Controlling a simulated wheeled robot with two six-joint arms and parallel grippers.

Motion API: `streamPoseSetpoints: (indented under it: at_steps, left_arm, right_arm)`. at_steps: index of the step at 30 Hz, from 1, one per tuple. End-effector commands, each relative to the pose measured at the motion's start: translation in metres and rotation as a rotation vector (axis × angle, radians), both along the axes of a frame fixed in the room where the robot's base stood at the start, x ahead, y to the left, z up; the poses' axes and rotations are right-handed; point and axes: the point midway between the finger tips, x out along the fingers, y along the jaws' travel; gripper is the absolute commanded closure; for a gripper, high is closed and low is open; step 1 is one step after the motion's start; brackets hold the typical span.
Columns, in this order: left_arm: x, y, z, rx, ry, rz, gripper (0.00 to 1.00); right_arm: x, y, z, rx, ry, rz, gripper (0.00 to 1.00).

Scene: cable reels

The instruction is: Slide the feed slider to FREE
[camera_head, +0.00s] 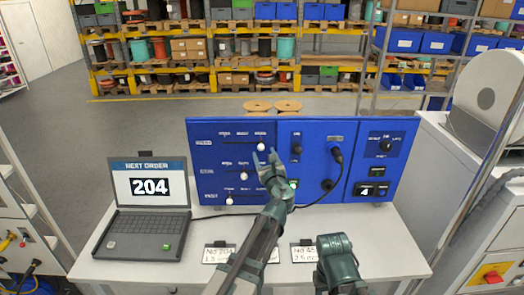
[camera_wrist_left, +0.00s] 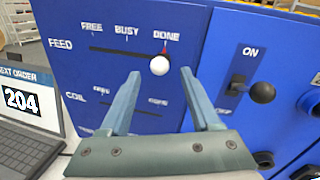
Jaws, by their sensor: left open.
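The feed slider is the top row of the blue panel (camera_head: 312,215). Its white knob (camera_head: 261,146) is at the right end of its slot. In the left wrist view the same knob (camera_wrist_left: 159,66) sits under DONE, with BUSY and FREE to its left. My left gripper (camera_head: 264,157) is open in front of the panel. In the left wrist view the knob shows between and just beyond the two fingertips (camera_wrist_left: 160,77); I cannot tell how much gap is left in depth. My right gripper does not show; only part of that arm is at the bottom.
Below are two more white slider knobs, the coil one (camera_head: 243,176) and a lower one (camera_head: 229,201). A black ON/OFF lever (camera_wrist_left: 261,92) stands to the right. A laptop (camera_head: 150,205) showing 204 sits left on the white table (camera_head: 130,268).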

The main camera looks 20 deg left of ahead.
Motion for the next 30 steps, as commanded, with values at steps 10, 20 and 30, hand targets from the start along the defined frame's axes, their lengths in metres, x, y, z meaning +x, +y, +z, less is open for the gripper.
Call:
streamPoseSetpoints:
  at_steps: [10,20,30]
  left_arm:
    - [0.032,0.017,0.0,-0.001,0.0,0.001,0.36]
    - [0.033,0.018,0.0,-0.001,0.0,0.001,0.36]
    - [0.033,0.018,0.0,-0.001,0.0,0.001,0.96]
  right_arm:
    - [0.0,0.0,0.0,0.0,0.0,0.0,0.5]
    - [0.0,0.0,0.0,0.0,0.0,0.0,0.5]
    - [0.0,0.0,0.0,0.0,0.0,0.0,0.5]
